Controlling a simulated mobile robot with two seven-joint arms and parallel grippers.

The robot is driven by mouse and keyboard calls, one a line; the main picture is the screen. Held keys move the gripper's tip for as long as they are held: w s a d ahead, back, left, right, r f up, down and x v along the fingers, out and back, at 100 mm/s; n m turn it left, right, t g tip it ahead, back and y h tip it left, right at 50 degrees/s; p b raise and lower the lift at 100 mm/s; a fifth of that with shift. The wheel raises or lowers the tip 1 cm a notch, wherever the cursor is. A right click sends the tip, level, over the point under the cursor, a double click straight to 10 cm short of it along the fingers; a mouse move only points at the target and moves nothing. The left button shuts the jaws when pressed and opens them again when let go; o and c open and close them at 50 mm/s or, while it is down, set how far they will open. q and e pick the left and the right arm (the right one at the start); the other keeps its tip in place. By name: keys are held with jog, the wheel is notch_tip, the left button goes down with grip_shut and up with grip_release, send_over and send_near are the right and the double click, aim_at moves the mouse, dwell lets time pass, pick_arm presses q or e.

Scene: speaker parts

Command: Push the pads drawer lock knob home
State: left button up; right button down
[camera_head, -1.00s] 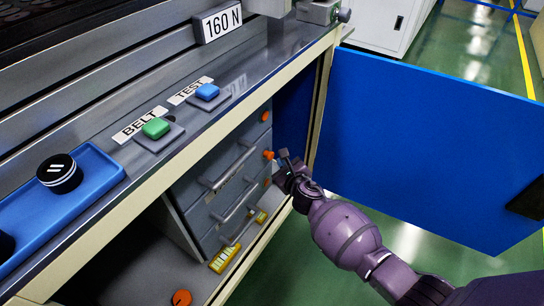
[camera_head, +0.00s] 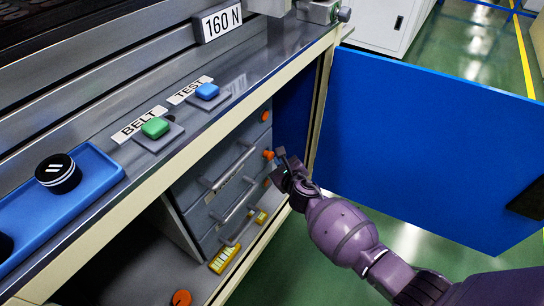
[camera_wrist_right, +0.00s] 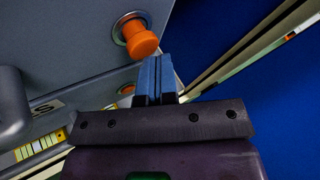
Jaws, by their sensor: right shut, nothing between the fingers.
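An orange lock knob (camera_head: 268,154) sits at the right end of the middle grey drawer (camera_head: 215,184). In the right wrist view this knob (camera_wrist_right: 142,40) stands out from its metal collar on the drawer face. A label ending in "S" (camera_wrist_right: 45,107) shows on the face; the rest is hidden. My right gripper (camera_head: 280,153) is shut and empty, just right of the knob. In the right wrist view its blue fingertips (camera_wrist_right: 154,60) are just below and right of the knob; I cannot tell whether they touch. My left gripper is not in view.
Other orange knobs are on the top drawer (camera_head: 265,116) and below the middle one (camera_wrist_right: 126,89). Bar handles (camera_head: 228,170) stick out from the drawers. An open blue door (camera_head: 420,140) stands right of my arm. The bench edge (camera_head: 150,190) overhangs the drawers.

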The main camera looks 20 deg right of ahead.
jog(key=shift+w+a+r, duration=0.1)
jog(key=shift+w+a, duration=0.65)
jog(key=shift+w, duration=0.2)
dwell(1.5)
jog(key=shift+s+d, duration=0.1)
jog(key=shift+s, duration=0.05)
jog(key=shift+s+d, duration=1)
jog(key=shift+s, duration=0.3)
jog(key=s+d, duration=0.1)
jog(key=s, duration=0.1)
jog(key=s+d+p, duration=0.1)
jog(key=s+d, duration=0.1)
dwell(0.4)
dwell(0.5)
